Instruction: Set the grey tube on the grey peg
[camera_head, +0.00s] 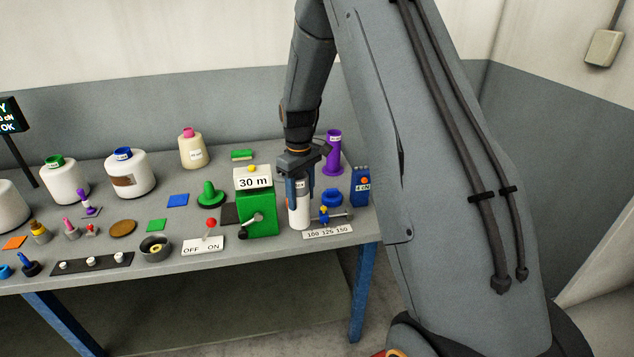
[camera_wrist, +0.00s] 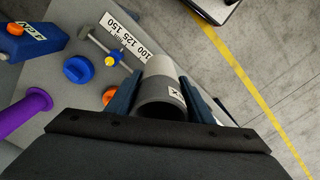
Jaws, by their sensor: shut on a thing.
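My gripper (camera_head: 300,190) points down at the right part of the table, its fingers shut on the sides of an upright tube. The tube (camera_head: 300,214) is pale whitish below, with a label higher up. In the wrist view the tube (camera_wrist: 160,98) shows a grey, hollow upper end between the fingers (camera_wrist: 162,103) and a paler far part. I cannot tell whether its foot touches the table or stands over something. I cannot make out a grey peg for certain; the area under the tube is hidden.
A green box (camera_head: 262,216) with a crank and "30 m" sign stands close left of the tube. A "100 125 150" card (camera_head: 328,232) and slider lie close right. A purple tube (camera_head: 333,155), blue knob (camera_head: 332,196) and blue device (camera_head: 361,188) are near. White bobbins (camera_head: 128,172) stand left.

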